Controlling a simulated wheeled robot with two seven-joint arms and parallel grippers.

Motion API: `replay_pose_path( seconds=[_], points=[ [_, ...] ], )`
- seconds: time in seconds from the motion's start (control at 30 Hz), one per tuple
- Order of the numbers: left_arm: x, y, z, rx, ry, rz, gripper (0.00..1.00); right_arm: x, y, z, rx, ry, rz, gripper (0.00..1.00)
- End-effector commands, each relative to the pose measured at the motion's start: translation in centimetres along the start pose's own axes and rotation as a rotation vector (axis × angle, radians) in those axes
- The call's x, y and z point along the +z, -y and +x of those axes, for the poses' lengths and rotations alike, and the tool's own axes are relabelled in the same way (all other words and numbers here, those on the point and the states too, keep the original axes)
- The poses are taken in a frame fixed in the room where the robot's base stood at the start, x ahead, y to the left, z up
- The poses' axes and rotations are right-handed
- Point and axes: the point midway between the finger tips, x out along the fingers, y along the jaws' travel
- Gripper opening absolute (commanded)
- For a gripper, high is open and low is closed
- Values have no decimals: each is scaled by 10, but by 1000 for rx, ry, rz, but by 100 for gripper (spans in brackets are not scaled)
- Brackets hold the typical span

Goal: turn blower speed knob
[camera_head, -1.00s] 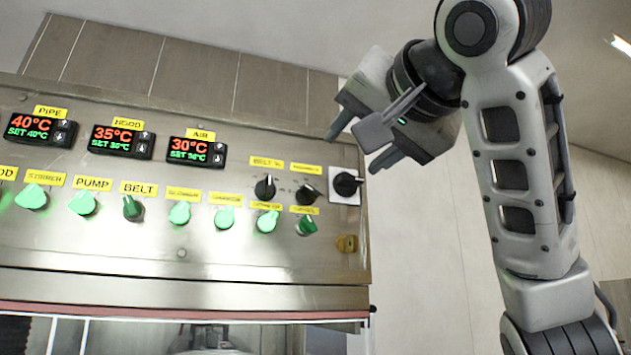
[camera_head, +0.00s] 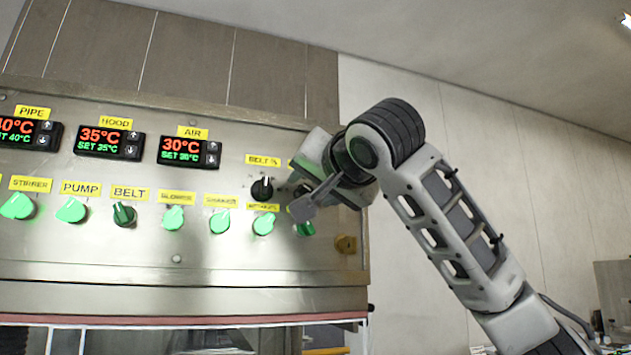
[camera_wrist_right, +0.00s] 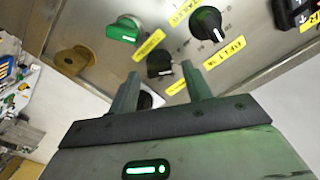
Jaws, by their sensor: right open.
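A black knob (camera_wrist_right: 159,64) shows between the fingertips of my open right gripper (camera_wrist_right: 161,72) in the right wrist view. Its yellow label (camera_wrist_right: 178,87) is too blurred to read for certain; I take it as the blower speed knob. Whether the fingers touch it or stand short of it, I cannot tell. In the head view the right gripper (camera_head: 326,180) is at the panel's right part and hides most of this knob. The black BELT % knob (camera_head: 262,188) is just left of it; it also shows in the wrist view (camera_wrist_right: 207,23). My left gripper is out of view.
Green knobs, such as the BELT one (camera_head: 124,214), line the steel panel (camera_head: 110,255) below. A green knob (camera_wrist_right: 124,29) and a yellow fitting (camera_wrist_right: 75,60) are near the fingers. Temperature displays (camera_head: 189,152) are left.

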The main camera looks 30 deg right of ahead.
Motion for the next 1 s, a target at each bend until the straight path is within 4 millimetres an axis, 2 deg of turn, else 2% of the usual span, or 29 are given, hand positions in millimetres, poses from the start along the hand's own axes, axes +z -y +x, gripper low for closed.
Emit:
replay_pose_path(
  seconds=[0.13,0.17,0.3,0.67,1.0],
  points=[
    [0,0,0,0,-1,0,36,0,0,0,0,0,0,49],
    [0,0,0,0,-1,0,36,0,0,0,0,0,0,44],
    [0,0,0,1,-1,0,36,0,0,0,0,0,0,5],
    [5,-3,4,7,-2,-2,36,3,-1,0,-1,1,41,4],
    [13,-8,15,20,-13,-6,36,6,-2,0,-3,6,263,4]
  ],
)
